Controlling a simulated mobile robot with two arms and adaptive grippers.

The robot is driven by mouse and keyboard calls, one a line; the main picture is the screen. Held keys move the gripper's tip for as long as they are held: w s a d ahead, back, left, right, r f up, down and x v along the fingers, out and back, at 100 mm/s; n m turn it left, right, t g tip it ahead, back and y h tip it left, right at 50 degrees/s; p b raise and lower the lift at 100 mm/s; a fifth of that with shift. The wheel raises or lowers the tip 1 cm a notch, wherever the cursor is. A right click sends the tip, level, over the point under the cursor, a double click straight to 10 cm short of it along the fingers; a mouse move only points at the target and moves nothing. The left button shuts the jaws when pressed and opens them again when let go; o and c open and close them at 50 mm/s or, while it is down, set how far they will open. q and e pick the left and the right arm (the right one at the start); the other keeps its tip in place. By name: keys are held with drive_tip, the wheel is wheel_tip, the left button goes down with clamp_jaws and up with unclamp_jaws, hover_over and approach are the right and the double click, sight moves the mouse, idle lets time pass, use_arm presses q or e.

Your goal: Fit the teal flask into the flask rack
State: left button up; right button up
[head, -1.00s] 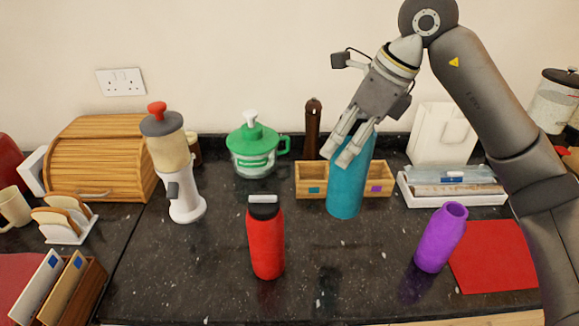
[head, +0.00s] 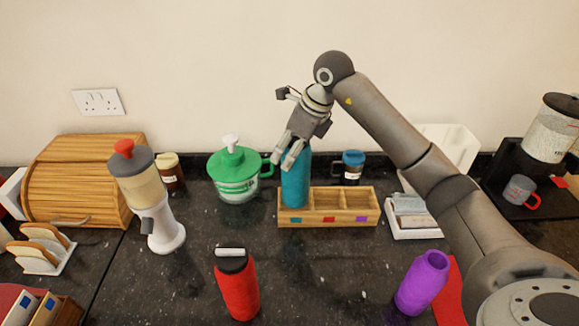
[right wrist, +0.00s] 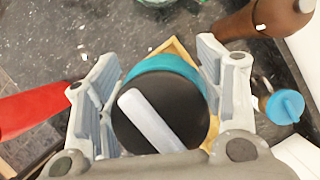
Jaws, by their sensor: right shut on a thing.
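The teal flask (head: 296,180) stands upright at the left compartment of the wooden flask rack (head: 328,217), the one with a blue-teal square on its front. Its lower end meets the front wall's top edge; I cannot tell how deep it sits. My right gripper (head: 291,158) is shut on the flask near its top. In the right wrist view the flask's dark cap with a pale bar (right wrist: 150,115) lies between the fingers, with the rack's edge (right wrist: 178,48) beyond. The middle and right compartments look empty. My left gripper is not in view.
A red flask (head: 238,288) and a purple flask (head: 422,282) stand in front. A green-lidded jug (head: 235,175) is left of the rack, a blue-lidded jar (head: 352,167) behind it, and a white tray (head: 415,232) to its right.

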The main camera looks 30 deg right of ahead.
wheel_tip(320, 180, down, 5)
drive_tip(key=shift+w+d+p, duration=0.1)
drive_tip(key=shift+p, duration=0.6)
drive_tip(key=shift+f, duration=0.1)
drive_tip(key=o, duration=1.2)
drive_tip(key=shift+f, duration=0.15)
drive_tip(key=o, duration=0.5)
